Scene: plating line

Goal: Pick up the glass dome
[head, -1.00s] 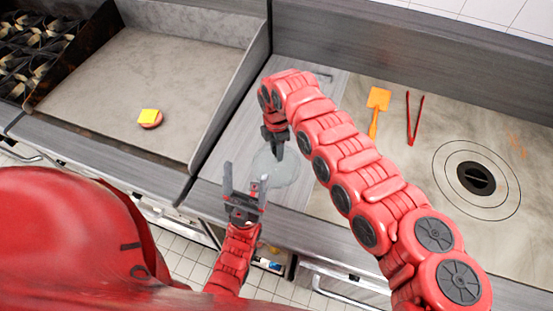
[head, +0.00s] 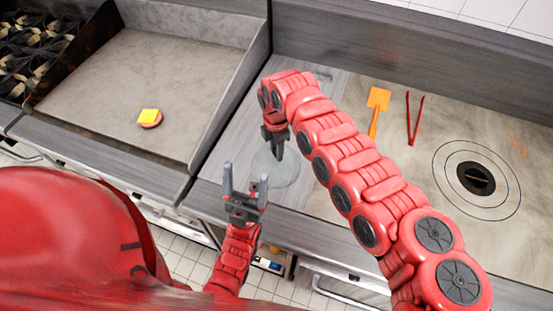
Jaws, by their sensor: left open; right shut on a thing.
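The glass dome (head: 284,171) shows as a pale, see-through round shape on the grey counter, in the middle of the head view. My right gripper (head: 278,153) points down at the dome's top and is shut on it; the grip point itself is small and partly hidden by the fingers. The dome looks to be at or just above the counter; I cannot tell which. My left gripper (head: 246,181) is open and empty, its fingers pointing up in the picture, just left of the dome and near the counter's front edge.
A patty with a yellow cheese slice (head: 149,117) lies on the flat griddle (head: 95,80) at left. An orange spatula (head: 378,100) and red tongs (head: 414,120) lie on the right surface (head: 340,205). A round dark burner (head: 476,179) is farther right. The griddle's side wall (head: 232,90) stands left of the dome.

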